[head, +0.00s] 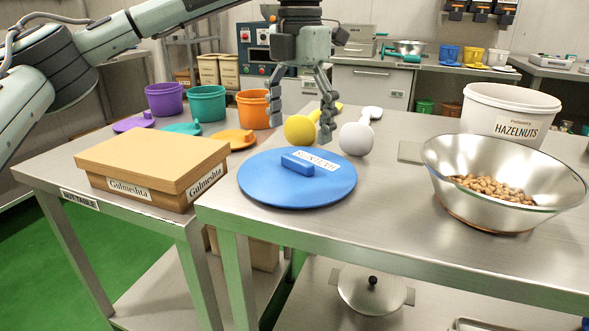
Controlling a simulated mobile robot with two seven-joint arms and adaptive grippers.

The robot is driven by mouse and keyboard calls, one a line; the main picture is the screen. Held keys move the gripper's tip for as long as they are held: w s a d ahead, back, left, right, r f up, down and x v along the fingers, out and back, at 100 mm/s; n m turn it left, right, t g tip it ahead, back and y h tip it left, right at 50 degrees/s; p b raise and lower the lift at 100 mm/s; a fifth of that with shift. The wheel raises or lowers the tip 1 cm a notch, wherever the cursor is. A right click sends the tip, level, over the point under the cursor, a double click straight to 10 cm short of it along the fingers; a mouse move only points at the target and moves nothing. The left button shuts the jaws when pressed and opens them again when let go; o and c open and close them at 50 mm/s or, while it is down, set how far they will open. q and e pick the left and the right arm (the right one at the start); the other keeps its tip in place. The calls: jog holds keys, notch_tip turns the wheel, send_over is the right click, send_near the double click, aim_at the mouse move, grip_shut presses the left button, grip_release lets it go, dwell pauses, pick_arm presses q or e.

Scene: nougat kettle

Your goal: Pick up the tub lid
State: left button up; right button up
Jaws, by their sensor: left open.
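The tub lid (262,187) is a flat blue disc lying on the right-hand steel table, near its left front corner. It has a raised blue bar handle (297,164) and a white label (317,161) whose text appears upside down. My left gripper (298,133) hangs above and behind the lid, pointing down, with its fingers apart and empty. Its fingertips are near a yellow ball-shaped item (300,129) and a white one (356,139). My right gripper is not in view.
A hazelnuts tub (507,99) and a steel bowl (460,200) with nuts stand at the right. A cardboard box (150,165) sits on the left table with purple, teal and orange cups (255,112) behind. Bare steel lies between lid and bowl.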

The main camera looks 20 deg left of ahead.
aim_at(297, 158)
pick_arm(q)
notch_tip(297, 158, down, 6)
jog(key=shift+s+a+r, duration=0.1)
jog(key=shift+s+r, duration=0.05)
jog(key=c, duration=1.2)
jog(key=shift+r, duration=0.15)
jog(key=shift+c, duration=0.2)
